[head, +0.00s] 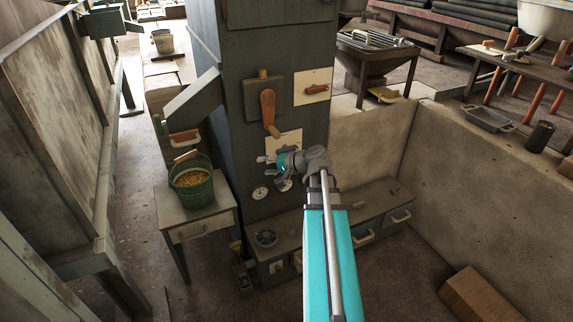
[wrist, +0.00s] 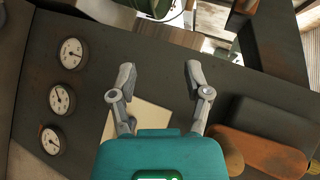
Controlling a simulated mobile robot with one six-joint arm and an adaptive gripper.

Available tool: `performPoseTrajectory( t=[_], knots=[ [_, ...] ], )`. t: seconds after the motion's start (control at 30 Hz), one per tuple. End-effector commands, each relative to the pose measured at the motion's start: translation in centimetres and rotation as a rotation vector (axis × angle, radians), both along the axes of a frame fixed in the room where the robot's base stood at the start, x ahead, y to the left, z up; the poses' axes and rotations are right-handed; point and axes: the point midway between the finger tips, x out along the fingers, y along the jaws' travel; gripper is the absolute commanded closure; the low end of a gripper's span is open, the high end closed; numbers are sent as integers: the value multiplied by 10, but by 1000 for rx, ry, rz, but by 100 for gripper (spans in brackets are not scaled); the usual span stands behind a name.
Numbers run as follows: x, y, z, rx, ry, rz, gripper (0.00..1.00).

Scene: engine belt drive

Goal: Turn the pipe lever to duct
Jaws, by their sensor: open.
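An orange lever (head: 268,108) is mounted on the front of a dark metal tower (head: 230,110) and hangs downward in the head view. I take it to be the pipe lever. It also shows at the lower right of the wrist view (wrist: 265,153). My gripper (head: 266,165) is just below the lever in the head view, in front of the tower. In the wrist view my gripper (wrist: 160,75) has its fingers spread with nothing between them. They are apart from the lever. A pale plate (head: 285,142) under the lever is partly hidden by my gripper; its markings cannot be read.
A pale panel with a small red handle (head: 317,88) is right of the lever. Dial gauges (wrist: 56,99) sit below. A green bucket of grain (head: 191,185) stands on a small table (head: 203,226) at left. A sloping chute (head: 193,98) projects from the tower's left side.

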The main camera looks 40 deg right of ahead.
Motion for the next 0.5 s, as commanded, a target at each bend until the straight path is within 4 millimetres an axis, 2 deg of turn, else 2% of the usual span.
performPoseTrajectory(
  t=[0.03, 0.27, 0.5],
  knots=[
    [-2, -15, -16, 21, -23, -31, 37],
    [-16, -76, -35, 119, -138, -164, 37],
    [-39, -135, -50, 207, -255, -291, 37]
  ],
)
